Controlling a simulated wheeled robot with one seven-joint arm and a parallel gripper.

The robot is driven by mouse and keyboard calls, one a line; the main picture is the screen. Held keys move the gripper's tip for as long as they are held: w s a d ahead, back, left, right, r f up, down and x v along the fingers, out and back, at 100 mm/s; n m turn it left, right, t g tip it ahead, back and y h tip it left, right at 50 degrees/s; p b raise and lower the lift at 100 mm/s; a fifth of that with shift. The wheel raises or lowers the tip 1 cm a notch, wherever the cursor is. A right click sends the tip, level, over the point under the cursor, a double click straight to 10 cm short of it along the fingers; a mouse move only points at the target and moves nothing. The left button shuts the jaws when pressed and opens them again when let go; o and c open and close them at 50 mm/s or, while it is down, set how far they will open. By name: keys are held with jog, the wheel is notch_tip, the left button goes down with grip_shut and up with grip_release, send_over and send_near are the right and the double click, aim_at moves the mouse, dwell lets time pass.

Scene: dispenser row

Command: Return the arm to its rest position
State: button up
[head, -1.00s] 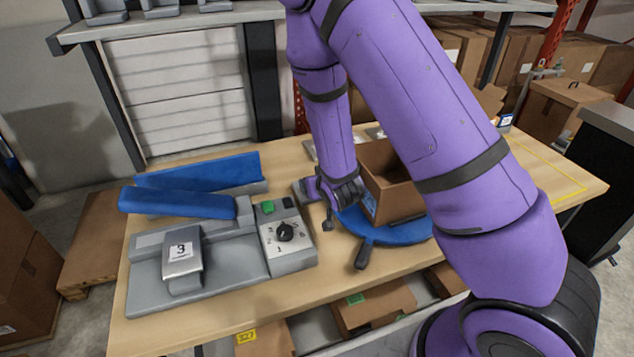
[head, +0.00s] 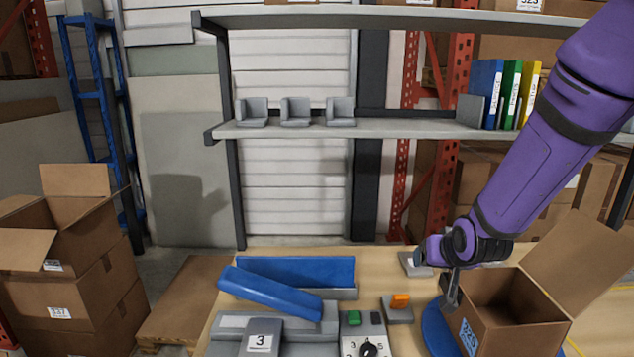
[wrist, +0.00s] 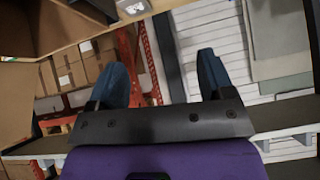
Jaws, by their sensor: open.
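My purple arm reaches in from the right of the head view. My gripper (head: 450,291) is beside the left wall of an open cardboard box (head: 510,300), above the blue round turntable (head: 435,328). In the wrist view my gripper (wrist: 163,80) shows two blue-tipped fingers spread wide apart with nothing between them. Shelving and stacked boxes lie beyond the fingers there. The exact gap between the gripper and the box wall cannot be told.
A grey dispenser labelled 3 (head: 262,337) with a blue trough (head: 297,270) and a dial (head: 368,347) stands left on the table. An orange-button unit (head: 398,308) is nearby. A shelf (head: 400,128) with binders (head: 500,95) runs behind. Open boxes (head: 68,225) stand far left.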

jog(key=s+d+r+g, duration=0.1)
jog(key=s+d+r, duration=0.1)
jog(key=s+r, duration=0.7)
jog(key=s+d+r+n+g, duration=0.1)
jog(key=s+d+r+g, duration=0.1)
jog(key=s+r, duration=0.8)
jog(key=s, duration=0.8)
jog(key=shift+d+r+g, duration=0.2)
jog(key=shift+d+g, duration=0.1)
jog(key=shift+d, duration=0.05)
jog(key=shift+c, duration=0.2)
